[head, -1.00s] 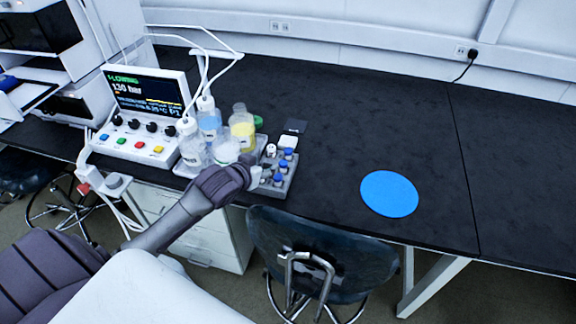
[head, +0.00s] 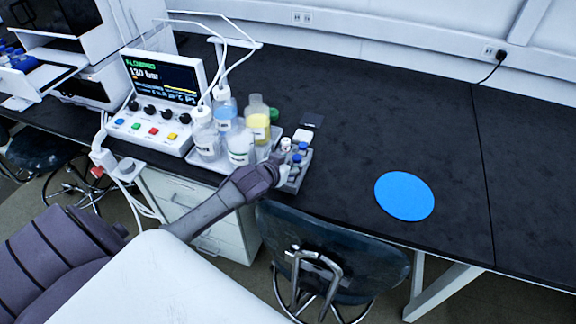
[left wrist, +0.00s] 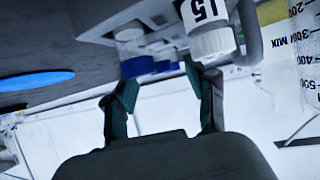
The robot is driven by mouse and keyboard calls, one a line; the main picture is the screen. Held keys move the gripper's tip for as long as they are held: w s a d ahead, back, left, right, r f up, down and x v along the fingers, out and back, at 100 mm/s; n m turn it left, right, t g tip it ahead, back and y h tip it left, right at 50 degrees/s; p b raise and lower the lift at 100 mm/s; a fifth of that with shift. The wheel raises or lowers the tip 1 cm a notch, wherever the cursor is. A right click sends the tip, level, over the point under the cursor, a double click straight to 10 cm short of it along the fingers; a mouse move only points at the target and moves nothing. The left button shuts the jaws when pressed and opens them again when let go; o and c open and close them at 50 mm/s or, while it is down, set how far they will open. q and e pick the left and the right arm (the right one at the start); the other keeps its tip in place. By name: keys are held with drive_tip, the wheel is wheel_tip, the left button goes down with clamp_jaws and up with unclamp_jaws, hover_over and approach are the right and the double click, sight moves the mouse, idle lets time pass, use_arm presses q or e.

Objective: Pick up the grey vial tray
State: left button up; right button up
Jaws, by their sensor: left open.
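The grey vial tray (head: 294,187) stands on the black bench, right of the bottles, holding small vials with blue and white caps. My left gripper (head: 283,172) is at the tray's left side and partly hides it. In the left wrist view, which looks upside down, the gripper (left wrist: 165,84) is open with two dark green fingers. The tray (left wrist: 90,14) shows beyond the fingertips. A white-capped vial marked 15 (left wrist: 205,12) is close to the right finger, and blue caps are near the left one. I cannot tell whether the fingers touch anything. My right gripper is not in view.
Bottles with clear, blue and yellow contents (head: 239,145) crowd the left side of the tray. An instrument with a screen (head: 160,90) stands further left. A blue disc (head: 404,196) lies on clear bench to the right. A dark chair (head: 335,250) stands in front.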

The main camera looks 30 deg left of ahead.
sight(295, 160)
use_arm(q)
drive_tip(key=x, duration=0.3)
drive_tip(key=shift+w+f, duration=0.15)
drive_tip(key=shift+w, duration=0.2)
drive_tip(key=shift+s, duration=0.1)
drive_tip(key=shift+c, duration=0.2)
clamp_jaws()
